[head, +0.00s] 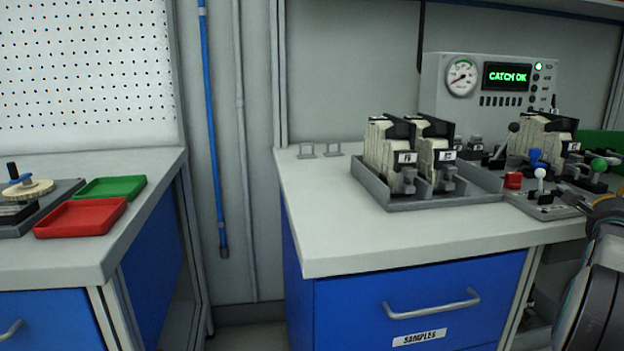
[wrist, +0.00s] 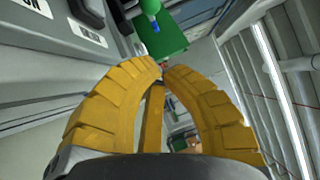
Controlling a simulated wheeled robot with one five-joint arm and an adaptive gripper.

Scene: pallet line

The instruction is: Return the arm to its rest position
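My gripper (wrist: 161,68) shows in the wrist view with its ridged yellow fingers curved inward and their tips together. I see nothing held between them. In the wrist view, a green panel (wrist: 188,32) and a green-topped knob (wrist: 150,7) lie beyond the fingertips.
A grey tray (head: 450,199) holding cream and black units stands on the right bench (head: 330,240). Levers, including a white-knobbed one (head: 540,174), stand close to my arm. A red tray (head: 80,218) and green tray (head: 110,188) lie on the left bench. A gap separates the benches.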

